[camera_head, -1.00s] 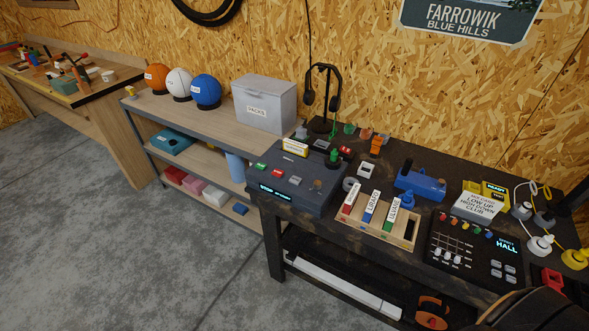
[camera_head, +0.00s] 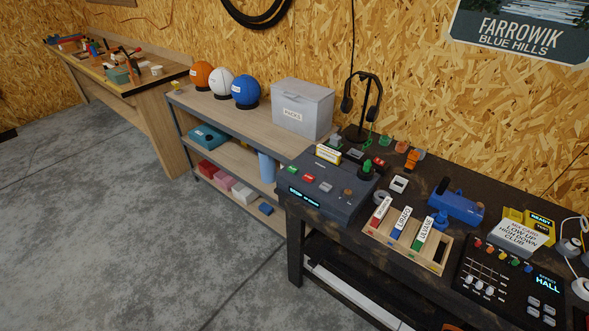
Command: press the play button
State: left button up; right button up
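A dark blue-grey console (camera_head: 335,205) sits at the left end of the dark plank bench. On its top are a green button (camera_head: 293,170), a red button (camera_head: 308,178) and a grey button (camera_head: 326,187) in a row. Their labels are too small to read, so I cannot tell which one is play. A lit display (camera_head: 304,197) is on its front face. A green knob (camera_head: 367,168) and a white-and-yellow labelled block (camera_head: 328,152) are at its back. Neither of my grippers is in view.
A wooden rack with labelled cartridges (camera_head: 403,219) stands right of the console. Further right are a blue device (camera_head: 461,208) and a black mixer panel (camera_head: 510,278). A headphone stand (camera_head: 362,110) is behind. A shelf (camera_head: 225,112) and clear concrete floor (camera_head: 130,240) lie left.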

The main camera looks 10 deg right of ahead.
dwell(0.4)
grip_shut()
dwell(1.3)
